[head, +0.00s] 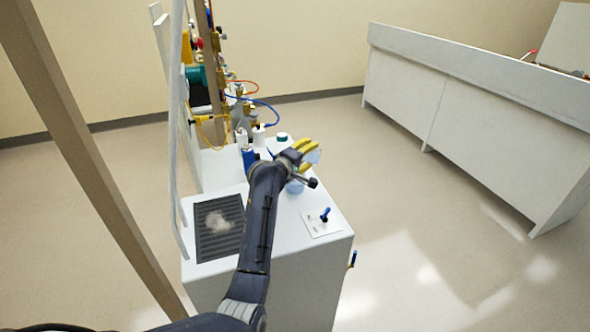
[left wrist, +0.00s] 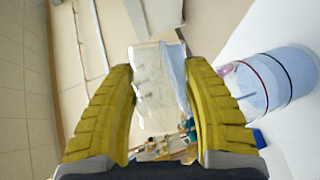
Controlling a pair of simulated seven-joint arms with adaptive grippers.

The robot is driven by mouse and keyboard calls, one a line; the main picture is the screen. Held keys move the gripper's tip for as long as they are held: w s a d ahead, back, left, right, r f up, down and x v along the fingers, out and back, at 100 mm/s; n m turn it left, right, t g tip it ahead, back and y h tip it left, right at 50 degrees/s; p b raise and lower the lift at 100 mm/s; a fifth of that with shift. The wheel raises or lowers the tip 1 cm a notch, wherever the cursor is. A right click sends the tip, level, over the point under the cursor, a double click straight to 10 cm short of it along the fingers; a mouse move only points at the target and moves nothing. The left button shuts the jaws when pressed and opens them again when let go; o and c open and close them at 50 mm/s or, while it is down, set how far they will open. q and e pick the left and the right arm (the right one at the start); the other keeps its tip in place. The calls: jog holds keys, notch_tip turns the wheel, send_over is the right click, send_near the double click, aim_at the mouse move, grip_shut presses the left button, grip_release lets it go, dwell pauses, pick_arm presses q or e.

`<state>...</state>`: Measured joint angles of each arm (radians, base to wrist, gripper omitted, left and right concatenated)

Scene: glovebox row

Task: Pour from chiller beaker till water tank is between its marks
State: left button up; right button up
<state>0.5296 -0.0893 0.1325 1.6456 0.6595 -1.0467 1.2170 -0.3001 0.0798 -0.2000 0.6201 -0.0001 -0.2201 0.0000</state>
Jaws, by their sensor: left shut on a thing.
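My left gripper (head: 309,152) is above the white cabinet top, its yellow fingers shut on a clear beaker (head: 316,157). In the left wrist view the beaker (left wrist: 158,88) sits between both fingers, with a bluish tint along its right side; its exact tilt is unclear. The water tank (head: 295,187) stands on the cabinet below the gripper, partly hidden by my arm. In the left wrist view the tank (left wrist: 265,82) is a clear cylinder, shown sideways, with a red ring and a dark ring. It looks bluish, but its level against the rings is unclear. My right gripper is not in view.
The white cabinet (head: 325,252) carries a dark grille (head: 219,228) and a small plate with a blue-handled valve (head: 324,214). A blue bottle (head: 248,158) and a panel of hoses and fittings stand behind. A white bench (head: 470,95) is at right; floor between is clear.

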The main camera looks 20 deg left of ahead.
aim_at(317, 160)
pick_arm(q)
jog(key=shift+r, duration=0.15)
jog(key=shift+d+f+m+g+y, duration=0.15)
jog(key=shift+m+y, duration=0.1)
jog(key=shift+m, duration=0.25)
jog(key=shift+a+f+m+g+y, duration=0.15)
jog(key=shift+m+y, duration=0.1)
jog(key=shift+m, duration=0.25)
jog(key=shift+d+r+m, duration=0.2)
jog(key=shift+r+m, duration=0.2)
jog(key=shift+m, duration=0.1)
jog(key=shift+f+m+g+y, duration=0.3)
jog(key=shift+m+y, duration=0.2)
jog(key=shift+y, duration=0.1)
jog(key=shift+m, duration=0.3)
jog(key=shift+w+d+r+m+y, duration=0.1)
jog(key=shift+r+m+y, duration=0.2)
jog(key=shift+m+y, duration=0.15)
jog(key=d+f+m+y, duration=0.2)
jog(key=d, duration=0.1)
jog(key=shift+w+m+g, duration=0.1)
jog(key=shift+m+g, duration=0.2)
jog(key=shift+m, duration=0.05)
jog(key=shift+d+f+m+y, duration=0.45)
jog(key=shift+d+m+y, duration=0.3)
jog(key=shift+m+y, duration=0.3)
